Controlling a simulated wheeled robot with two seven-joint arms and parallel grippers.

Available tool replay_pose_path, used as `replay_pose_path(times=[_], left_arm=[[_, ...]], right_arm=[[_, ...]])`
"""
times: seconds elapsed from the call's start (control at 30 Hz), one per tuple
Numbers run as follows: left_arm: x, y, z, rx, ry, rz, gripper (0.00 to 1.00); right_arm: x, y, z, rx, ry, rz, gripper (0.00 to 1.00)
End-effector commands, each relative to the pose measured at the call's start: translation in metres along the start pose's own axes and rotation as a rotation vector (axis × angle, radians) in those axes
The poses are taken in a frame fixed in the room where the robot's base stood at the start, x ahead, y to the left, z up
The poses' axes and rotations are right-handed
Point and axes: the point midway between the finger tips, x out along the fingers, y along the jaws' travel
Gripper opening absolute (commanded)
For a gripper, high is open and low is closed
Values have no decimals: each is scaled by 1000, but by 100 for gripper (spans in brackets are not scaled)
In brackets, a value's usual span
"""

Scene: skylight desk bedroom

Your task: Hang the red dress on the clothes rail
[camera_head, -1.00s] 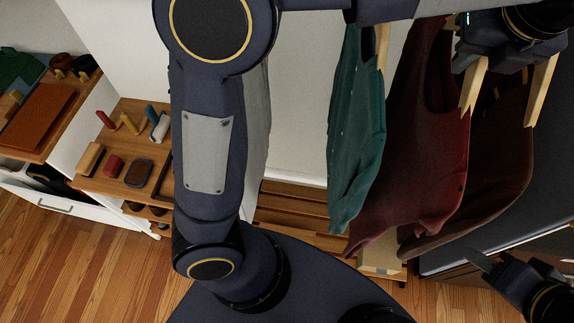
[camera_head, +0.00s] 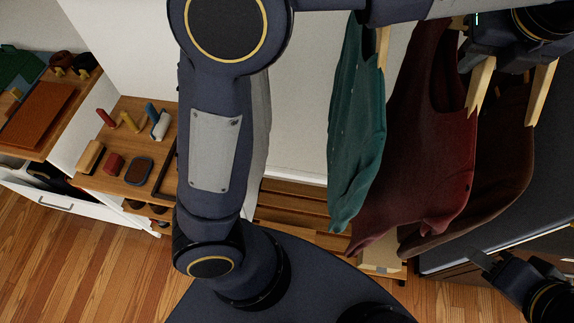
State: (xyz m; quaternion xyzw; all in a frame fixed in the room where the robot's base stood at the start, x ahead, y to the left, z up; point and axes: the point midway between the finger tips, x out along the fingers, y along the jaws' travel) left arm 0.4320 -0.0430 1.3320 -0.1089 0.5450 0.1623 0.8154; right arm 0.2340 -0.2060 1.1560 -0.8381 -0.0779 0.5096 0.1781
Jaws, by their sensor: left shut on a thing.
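The red dress (camera_head: 430,130) hangs right of centre in the head view, between a green garment (camera_head: 355,130) and a dark brown garment (camera_head: 508,155). A pale wooden hanger end (camera_head: 481,84) shows beside its upper right edge. My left gripper (camera_head: 497,50) is at the top right, by the dress's hanger. It is shut on the red dress's hanger, though its fingertips are hard to make out. My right gripper (camera_head: 483,262) is at the lower right, partly cut off, below the brown garment and apart from the dress. The clothes rail cannot be made out.
Another wooden hanger end (camera_head: 541,92) is by the brown garment. A slatted wooden shelf (camera_head: 290,210) lies low behind the clothes, with a pale box (camera_head: 380,262). A wooden shelf (camera_head: 110,180) with brushes and small items stands left. My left arm crosses the middle.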

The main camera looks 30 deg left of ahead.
Motion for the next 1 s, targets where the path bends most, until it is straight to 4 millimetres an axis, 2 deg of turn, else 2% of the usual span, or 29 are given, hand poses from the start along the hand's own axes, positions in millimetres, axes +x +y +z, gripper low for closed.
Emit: replay_pose_path(times=[0.47, 1.0], left_arm=[[0, -5, 2, -1, -2, -1, 0], [12, -6, 30, -2, -3, -2, 0]], right_arm=[[0, 0, 0, 0, 0, 0, 36], [0, 0, 0, 0, 0, 0, 36]])
